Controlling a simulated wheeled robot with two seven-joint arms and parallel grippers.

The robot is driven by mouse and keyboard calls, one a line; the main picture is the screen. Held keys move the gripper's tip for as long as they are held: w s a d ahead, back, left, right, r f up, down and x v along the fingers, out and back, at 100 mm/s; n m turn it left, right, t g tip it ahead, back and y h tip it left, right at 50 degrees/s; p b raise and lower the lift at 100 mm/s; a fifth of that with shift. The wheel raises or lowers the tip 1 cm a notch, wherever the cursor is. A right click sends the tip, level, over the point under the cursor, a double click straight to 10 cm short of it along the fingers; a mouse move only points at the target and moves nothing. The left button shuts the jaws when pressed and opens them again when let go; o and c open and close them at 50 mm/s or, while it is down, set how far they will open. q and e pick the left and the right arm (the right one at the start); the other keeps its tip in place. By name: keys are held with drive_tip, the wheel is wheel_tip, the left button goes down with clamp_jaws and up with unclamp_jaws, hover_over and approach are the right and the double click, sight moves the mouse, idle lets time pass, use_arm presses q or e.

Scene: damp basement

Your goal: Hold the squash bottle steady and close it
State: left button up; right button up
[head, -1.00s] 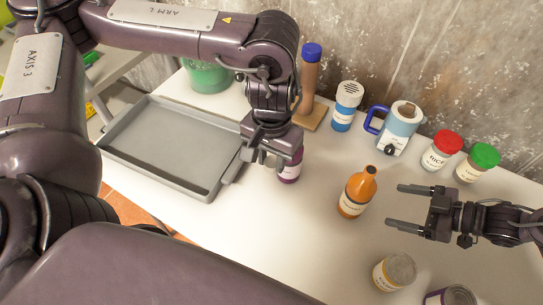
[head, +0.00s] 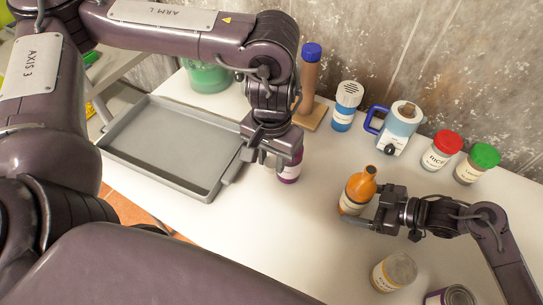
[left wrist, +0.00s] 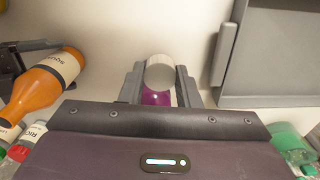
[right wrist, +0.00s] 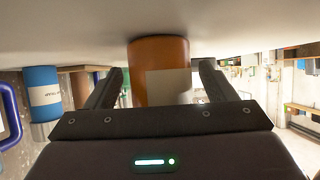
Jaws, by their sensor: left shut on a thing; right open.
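The squash bottle (head: 357,193) is orange with a pale label and a narrow neck. It stands upright on the white table, and the top of its neck looks dark and uncapped. It also shows in the left wrist view (left wrist: 38,92). My right gripper (head: 362,207) is open with its fingers around the lower bottle. In the right wrist view the orange body (right wrist: 160,60) sits between the fingers, with gaps at both sides. My left gripper (head: 277,160) is shut on a purple container (head: 291,173), whose pale top shows in the left wrist view (left wrist: 160,72). The fingers hide part of it.
A grey tray (head: 150,105) lies left of my left gripper. Behind stand a blue shaker (head: 345,105), a blue-handled device (head: 400,128), a red-lidded jar (head: 440,150) and a green-lidded jar (head: 477,163). Tins (head: 393,272) (head: 450,296) stand at the front right.

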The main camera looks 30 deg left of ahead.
drive_tip(key=shift+a+f, duration=0.1)
drive_tip(key=shift+a, duration=0.1)
drive_tip(key=c, duration=1)
use_arm(q)
drive_tip(key=shift+w+d+r+m, duration=0.15)
drive_tip(key=shift+w+d+m, duration=0.15)
drive_tip(key=shift+m, duration=0.2)
use_arm(e)
drive_tip(key=shift+o, duration=0.2)
use_arm(q)
drive_tip(key=w+d+r+m, duration=0.2)
drive_tip(key=d+m, duration=0.2)
drive_tip(key=m, duration=0.2)
drive_tip(key=w+d+r+m, duration=0.2)
drive_tip(key=w+d+m, duration=0.1)
drive_tip(key=d+m, duration=0.3)
wheel_tip(320, 180, up, 3)
drive_tip(key=m, duration=1.3)
hover_over(371, 170)
drive_tip(key=a, duration=0.1)
drive_tip(key=shift+d+r+m, duration=0.15)
drive_tip(key=shift+d+m, duration=0.35)
